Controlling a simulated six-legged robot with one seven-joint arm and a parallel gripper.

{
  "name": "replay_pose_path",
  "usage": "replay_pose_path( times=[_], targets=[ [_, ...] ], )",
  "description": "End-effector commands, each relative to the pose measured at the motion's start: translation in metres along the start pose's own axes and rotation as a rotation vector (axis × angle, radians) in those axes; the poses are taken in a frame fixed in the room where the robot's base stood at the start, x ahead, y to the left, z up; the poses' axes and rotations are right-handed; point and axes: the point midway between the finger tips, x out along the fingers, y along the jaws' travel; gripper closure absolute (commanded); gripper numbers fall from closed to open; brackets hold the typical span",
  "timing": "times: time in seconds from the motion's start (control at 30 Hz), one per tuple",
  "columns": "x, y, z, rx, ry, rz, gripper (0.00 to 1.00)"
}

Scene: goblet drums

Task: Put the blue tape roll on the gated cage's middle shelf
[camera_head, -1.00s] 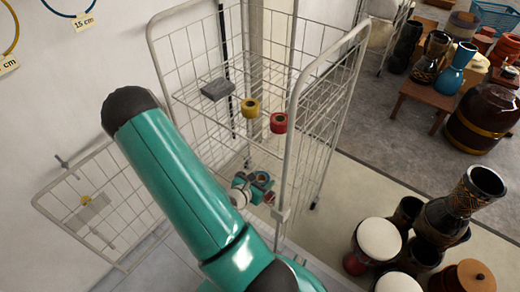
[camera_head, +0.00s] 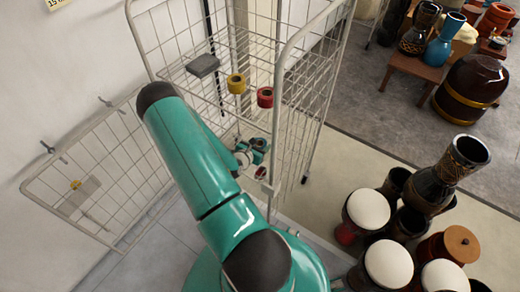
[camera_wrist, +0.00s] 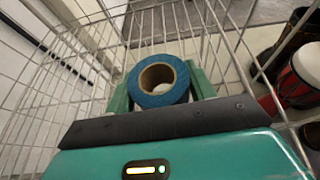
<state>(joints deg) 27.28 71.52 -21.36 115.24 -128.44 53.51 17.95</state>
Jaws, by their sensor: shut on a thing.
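The blue tape roll (camera_wrist: 165,98) is held between the green fingers of my gripper (camera_wrist: 160,80) in the wrist view, its round hole facing the camera. In the head view my gripper (camera_head: 250,150) is small and partly hidden by my arm, low at the cage's front opening. The gated cage (camera_head: 277,110) is a tall pale wire frame. A wire shelf (camera_head: 262,78) inside holds a yellow roll (camera_head: 236,88), a red roll (camera_head: 265,101) and a grey block (camera_head: 202,66). I cannot tell whether the tape touches a shelf.
The cage's gate (camera_head: 95,175) stands swung open at the left, near the wall. Several drums (camera_head: 365,212) crowd the floor to the right of the cage. A low wooden table (camera_head: 412,67) with vases stands farther back. Pale floor lies between them.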

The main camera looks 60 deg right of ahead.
Motion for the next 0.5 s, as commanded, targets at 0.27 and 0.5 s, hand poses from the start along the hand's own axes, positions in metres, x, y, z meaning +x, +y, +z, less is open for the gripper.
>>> replay_pose_path(
  times=[0.27,0.5],
  targets=[
    [0.018,0.002,-0.025,-0.003,0.002,0.001,0.69],
    [0.022,0.002,-0.033,0.000,-0.001,0.002,0.69]
  ],
)
